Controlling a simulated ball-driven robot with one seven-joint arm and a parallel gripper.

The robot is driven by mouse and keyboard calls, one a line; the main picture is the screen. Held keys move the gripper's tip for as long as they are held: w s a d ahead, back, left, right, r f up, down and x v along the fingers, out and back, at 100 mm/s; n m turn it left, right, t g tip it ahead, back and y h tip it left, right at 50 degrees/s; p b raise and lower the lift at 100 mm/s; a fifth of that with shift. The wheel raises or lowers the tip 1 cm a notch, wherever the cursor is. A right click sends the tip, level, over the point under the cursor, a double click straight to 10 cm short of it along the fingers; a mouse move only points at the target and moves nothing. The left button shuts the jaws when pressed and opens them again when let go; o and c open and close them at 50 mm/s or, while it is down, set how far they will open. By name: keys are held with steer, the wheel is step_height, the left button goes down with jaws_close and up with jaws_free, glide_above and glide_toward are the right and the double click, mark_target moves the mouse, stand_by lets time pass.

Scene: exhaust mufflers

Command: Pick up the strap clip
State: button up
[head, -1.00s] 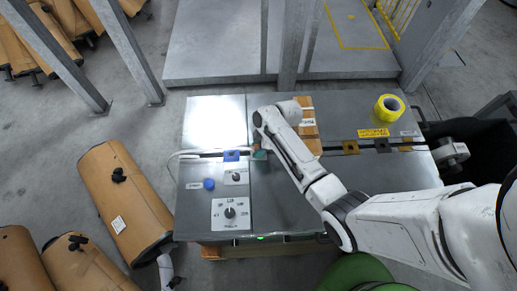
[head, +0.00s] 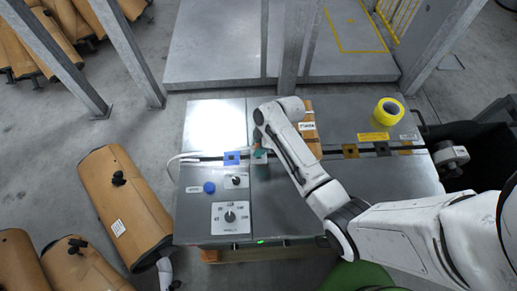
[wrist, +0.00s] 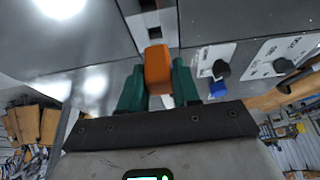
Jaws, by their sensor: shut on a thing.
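My gripper (wrist: 159,85) has two green fingers, shut on an orange block-like piece, which looks to be the strap clip (wrist: 158,68). In the wrist view the clip stands upright between the fingers, and its lower end is hidden by them. In the head view my gripper (head: 260,156) is low over the left part of the grey bench, just right of a blue square plate (head: 232,158). The clip cannot be made out there, as my arm covers that spot. I cannot tell whether it still touches the bench.
Square plates (head: 351,151) line a dark slot. Brown mufflers (head: 125,207) lie to the left.

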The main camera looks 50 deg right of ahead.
steer(key=s+a+r, duration=0.2)
steer(key=s+r, duration=0.7)
steer(key=s, duration=0.4)
steer(key=shift+s+r+b, duration=0.2)
steer(key=shift+r+b, duration=0.1)
steer(key=shift+b, duration=0.15)
